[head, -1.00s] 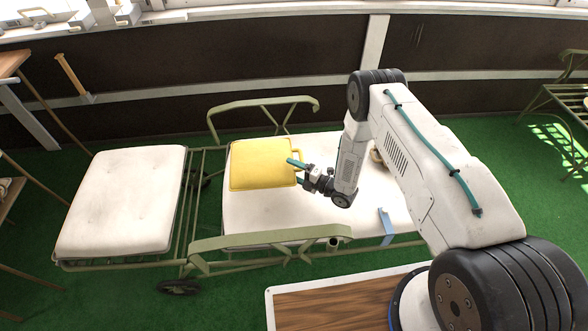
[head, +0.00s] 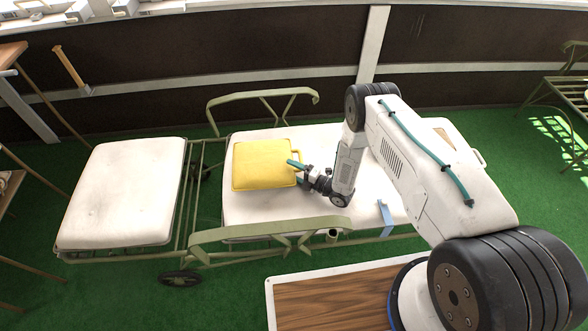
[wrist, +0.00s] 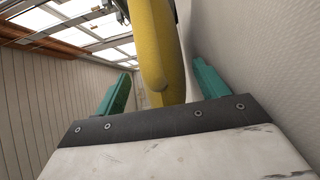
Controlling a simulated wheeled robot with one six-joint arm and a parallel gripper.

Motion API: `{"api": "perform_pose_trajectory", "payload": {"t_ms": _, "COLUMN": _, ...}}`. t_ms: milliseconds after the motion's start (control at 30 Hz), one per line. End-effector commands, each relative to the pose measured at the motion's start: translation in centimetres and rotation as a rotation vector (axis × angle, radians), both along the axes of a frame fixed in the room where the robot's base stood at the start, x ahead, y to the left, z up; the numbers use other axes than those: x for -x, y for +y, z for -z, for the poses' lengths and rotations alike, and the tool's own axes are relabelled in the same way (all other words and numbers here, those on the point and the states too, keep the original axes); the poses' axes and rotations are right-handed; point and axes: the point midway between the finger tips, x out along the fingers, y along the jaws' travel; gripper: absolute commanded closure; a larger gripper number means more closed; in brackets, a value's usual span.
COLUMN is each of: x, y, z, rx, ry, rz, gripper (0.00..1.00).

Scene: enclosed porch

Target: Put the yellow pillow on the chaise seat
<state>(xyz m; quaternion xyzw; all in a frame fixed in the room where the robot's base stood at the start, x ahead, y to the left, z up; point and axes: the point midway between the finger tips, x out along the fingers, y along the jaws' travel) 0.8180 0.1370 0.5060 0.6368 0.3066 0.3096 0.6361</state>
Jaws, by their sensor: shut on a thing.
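The yellow pillow (head: 264,165) lies over the left part of the white chaise seat (head: 245,207), between two green armrests. Whether it rests on the cushion or hangs just above it cannot be told. My gripper (head: 296,170) is at the pillow's right edge, shut on it. In the wrist view the yellow pillow (wrist: 155,50) rises between the teal fingers of my gripper (wrist: 158,90). The pillow's far side is hidden there. My arm covers part of the chaise to the right.
A white footrest cushion (head: 122,195) lies on the frame to the left, past a gap. The near armrest (head: 270,228) and far armrest (head: 262,98) flank the seat. A wood-topped table (head: 335,297) stands in front. A blue strap (head: 386,218) hangs at the near edge.

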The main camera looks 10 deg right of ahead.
Motion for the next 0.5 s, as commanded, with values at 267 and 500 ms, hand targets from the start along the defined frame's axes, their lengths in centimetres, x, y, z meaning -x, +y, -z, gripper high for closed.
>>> {"api": "perform_pose_trajectory", "payload": {"t_ms": 267, "x": -0.02, "y": 0.01, "z": 0.51, "rx": 0.005, "ry": 0.000, "rz": 0.001, "gripper": 0.55}}
{"api": "perform_pose_trajectory", "payload": {"t_ms": 500, "x": 0.05, "y": 0.00, "z": 0.67, "rx": 0.007, "ry": 0.003, "rz": 0.002, "gripper": 0.14}}
